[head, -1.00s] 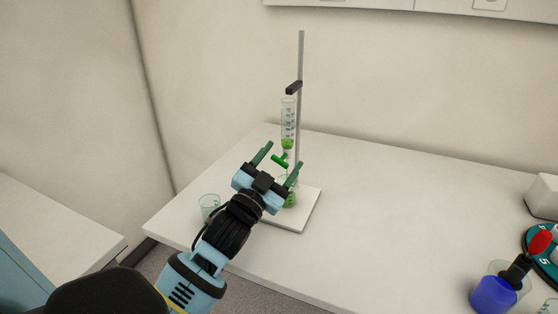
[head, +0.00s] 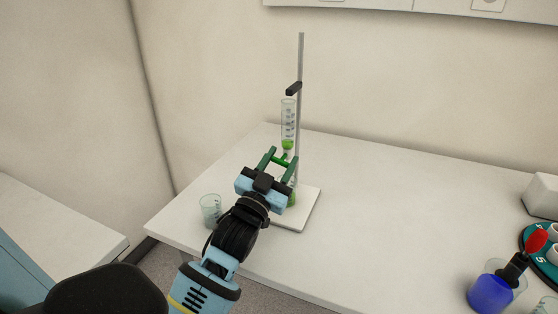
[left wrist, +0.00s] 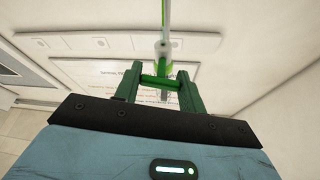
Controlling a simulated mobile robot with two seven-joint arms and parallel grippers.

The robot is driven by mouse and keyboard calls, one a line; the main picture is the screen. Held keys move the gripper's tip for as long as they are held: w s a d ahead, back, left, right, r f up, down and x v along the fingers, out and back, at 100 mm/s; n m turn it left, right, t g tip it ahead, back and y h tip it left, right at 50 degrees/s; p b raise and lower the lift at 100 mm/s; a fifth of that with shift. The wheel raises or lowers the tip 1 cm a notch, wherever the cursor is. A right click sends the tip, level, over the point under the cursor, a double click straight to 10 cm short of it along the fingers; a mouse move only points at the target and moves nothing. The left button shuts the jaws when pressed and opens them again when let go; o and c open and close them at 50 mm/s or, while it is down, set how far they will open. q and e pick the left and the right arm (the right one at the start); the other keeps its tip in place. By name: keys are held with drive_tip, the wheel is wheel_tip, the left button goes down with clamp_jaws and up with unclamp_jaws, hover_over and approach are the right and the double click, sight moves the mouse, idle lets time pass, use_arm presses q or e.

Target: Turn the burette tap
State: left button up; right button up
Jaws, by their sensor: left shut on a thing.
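The burette (head: 288,118) is a clear graduated tube with green liquid at its bottom, clamped upright on a stand. Its green tap (head: 281,162) sits below the tube, between my left gripper's fingers. My left gripper (head: 280,160) is shut on the tap's handle. A vessel with green liquid (head: 291,194) stands below the tap on the stand base, partly hidden by the gripper. My right gripper is not in view.
The stand's white base (head: 309,206) and metal rod (head: 300,62) are just behind the gripper. An empty beaker (head: 210,209) stands left of my arm. A blue-filled beaker (head: 491,292) and teal rack (head: 544,262) are at the far right. The middle table is clear.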

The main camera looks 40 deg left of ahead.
use_arm(q)
drive_tip(key=n+y+p, duration=0.1)
drive_tip(key=n+y, duration=0.1)
drive_tip(key=n, duration=0.2)
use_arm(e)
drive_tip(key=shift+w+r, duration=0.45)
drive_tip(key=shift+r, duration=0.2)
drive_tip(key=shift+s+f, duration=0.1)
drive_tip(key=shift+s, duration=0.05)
use_arm(q)
drive_tip(key=o, duration=1)
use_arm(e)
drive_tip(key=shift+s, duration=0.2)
